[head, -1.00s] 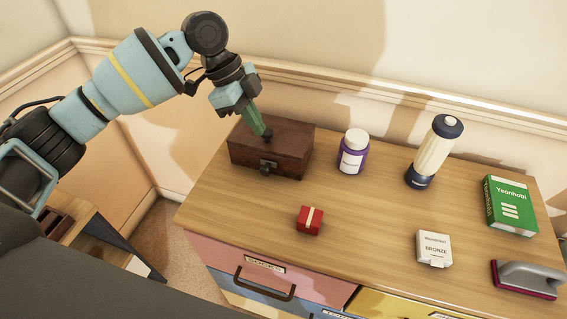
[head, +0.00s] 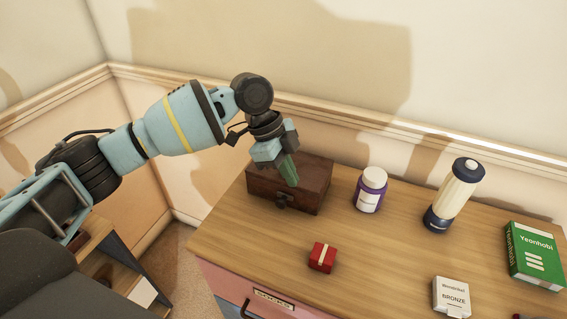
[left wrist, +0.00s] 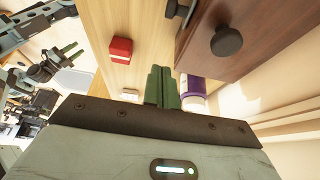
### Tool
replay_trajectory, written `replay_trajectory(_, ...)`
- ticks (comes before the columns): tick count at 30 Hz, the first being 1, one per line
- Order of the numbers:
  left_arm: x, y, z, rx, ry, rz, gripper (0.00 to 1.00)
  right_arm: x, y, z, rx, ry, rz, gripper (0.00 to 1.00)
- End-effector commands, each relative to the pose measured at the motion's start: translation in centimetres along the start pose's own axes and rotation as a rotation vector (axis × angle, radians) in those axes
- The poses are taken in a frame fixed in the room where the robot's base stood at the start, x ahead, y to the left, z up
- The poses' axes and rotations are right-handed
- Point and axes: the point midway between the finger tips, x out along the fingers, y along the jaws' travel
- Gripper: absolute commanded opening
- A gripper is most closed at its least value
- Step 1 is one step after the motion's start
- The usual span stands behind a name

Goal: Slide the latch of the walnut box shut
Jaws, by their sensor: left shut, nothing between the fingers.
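The walnut box (head: 314,180) is dark brown and sits closed at the back left of the wooden desktop. Its dark latch (head: 282,199) is on the front face. My left gripper (head: 292,180) is shut and empty, its green fingers pointing down in front of the box's lid. Whether they touch the box I cannot tell. In the left wrist view the fingers (left wrist: 162,88) are together, and the box (left wrist: 270,38) shows at upper right with a round black knob (left wrist: 227,41). My right gripper (left wrist: 70,50) is small at the left of that view; its jaw state is unclear.
A purple-and-white jar (head: 370,190) stands right of the box, then a cream bottle (head: 455,195) and a green Yeonhobi box (head: 536,257). A small red box (head: 322,257) and a white carton (head: 452,297) lie nearer the front.

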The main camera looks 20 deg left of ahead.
Motion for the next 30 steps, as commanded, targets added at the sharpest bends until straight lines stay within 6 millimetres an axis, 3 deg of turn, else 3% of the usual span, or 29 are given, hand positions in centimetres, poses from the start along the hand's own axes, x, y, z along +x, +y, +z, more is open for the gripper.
replay_trajectory(8, 5.3, 0.1, 0.0, 0.000, -0.001, 0.002, 0.00, -0.1, 0.0, 0.3, -0.003, -0.007, 0.000, 0.36)
replay_trajectory(12, 5.6, 0.0, 2.1, -0.004, -0.002, -0.002, 0.00, -0.2, 0.1, 0.0, -0.004, -0.001, 0.000, 0.36)
replay_trajectory(18, 6.0, 0.0, 3.6, -0.002, 0.000, -0.001, 0.00, -0.2, 0.2, -0.4, -0.006, 0.006, 0.001, 0.36)
replay_trajectory(30, 6.1, 0.0, 3.9, -0.001, 0.000, 0.000, 0.00, 0.0, 0.2, -0.7, -0.006, 0.013, 0.002, 0.36)
